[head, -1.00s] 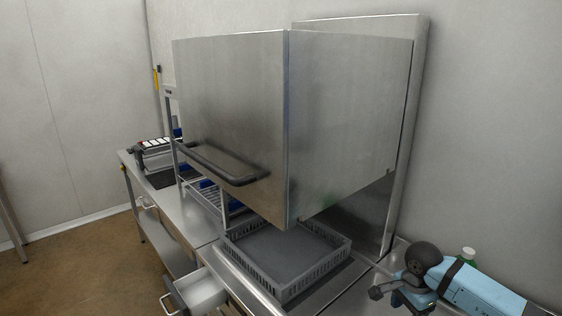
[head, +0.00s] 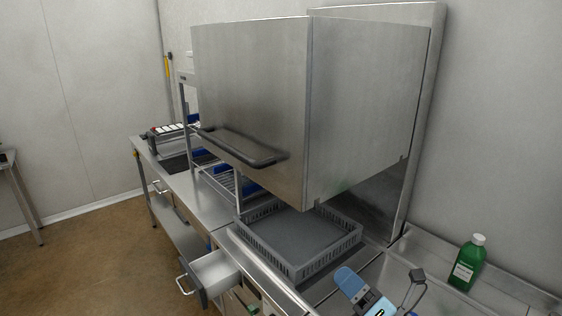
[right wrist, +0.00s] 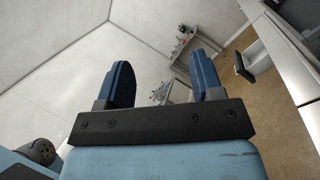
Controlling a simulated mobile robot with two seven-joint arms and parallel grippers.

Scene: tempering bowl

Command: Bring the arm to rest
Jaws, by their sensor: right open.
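My right gripper (right wrist: 160,82) is open in the right wrist view, with its two dark blue fingers apart and nothing between them. Past the fingers are pale walls and, farther off, a bench. In the head view, parts of my right arm show at the bottom edge, in front of the sink area and left of the green bottle; the fingers are hard to make out there. My left gripper is in neither view.
The steel dishwasher hood (head: 262,95) is raised above a grey rack (head: 300,268). A green bottle (head: 468,262) stands at the right by the wall. An open drawer (head: 213,272) juts out at the lower left. The brown floor (head: 100,262) is clear.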

